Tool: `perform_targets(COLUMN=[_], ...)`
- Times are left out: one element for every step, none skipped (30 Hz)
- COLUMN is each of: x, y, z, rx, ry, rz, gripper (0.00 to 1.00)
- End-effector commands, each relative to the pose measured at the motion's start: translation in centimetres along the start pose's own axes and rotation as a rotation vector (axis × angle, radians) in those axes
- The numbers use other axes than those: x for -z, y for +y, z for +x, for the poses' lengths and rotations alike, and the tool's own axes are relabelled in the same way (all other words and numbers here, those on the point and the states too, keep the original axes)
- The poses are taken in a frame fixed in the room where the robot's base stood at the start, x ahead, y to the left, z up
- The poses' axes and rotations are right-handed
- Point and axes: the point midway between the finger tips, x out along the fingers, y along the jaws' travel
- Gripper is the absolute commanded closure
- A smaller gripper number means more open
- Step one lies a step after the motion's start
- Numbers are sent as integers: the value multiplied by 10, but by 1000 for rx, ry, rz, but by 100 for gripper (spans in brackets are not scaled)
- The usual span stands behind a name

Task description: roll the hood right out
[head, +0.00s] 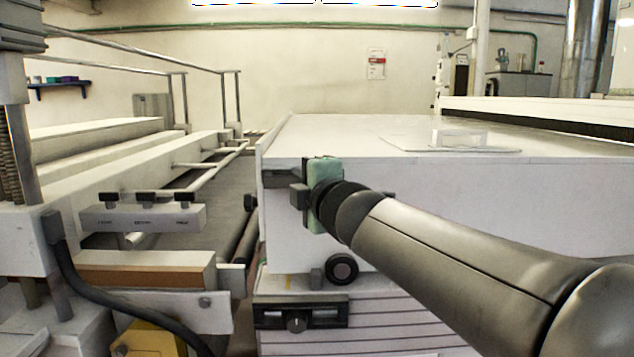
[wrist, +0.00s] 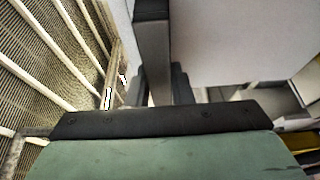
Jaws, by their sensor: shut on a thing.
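The hood (head: 420,190) is a large white box across the centre and right of the head view, with a flat top and a dark roller (head: 341,269) low on its near face. My gripper (head: 299,196), with a green body, is at the near left corner of the hood. It is shut on the hood's handle, a dark grey bar (head: 282,179), mostly hidden by the gripper in the head view. In the wrist view the bar (wrist: 153,45) runs down between the fingers (wrist: 160,90), beside the hood's pale wall (wrist: 240,40).
Left of the hood lies a dark mesh conveyor (head: 225,205) with white rails. A grey box with several black knobs (head: 143,216) stands at the near left. Below the hood is a slatted base with a knob panel (head: 300,316). A clear-windowed plate (head: 450,141) lies on top.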

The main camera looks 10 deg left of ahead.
Motion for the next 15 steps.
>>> perform_targets(x=[1,1,1,1,2,2,2,2,2,2,2,2,2,2,2], y=[2,2,2,2,2,2,2,2,2,2,2,2,2,2,2], z=[0,0,0,0,0,0,0,0,0,0,0,0,0,0,0], rx=[-3,-3,-3,-3,-3,-3,-3,-3,-4,-4,-4,-4,-3,-3,-3], ry=[2,2,2,3,3,3,4,4,5,5,5,5,5,5,4], rz=[0,0,0,0,0,0,0,0,0,0,0,0,0,0,0], gripper=[100,100,100,100,100,100,100,100,100,100,77,66,58,58,58])
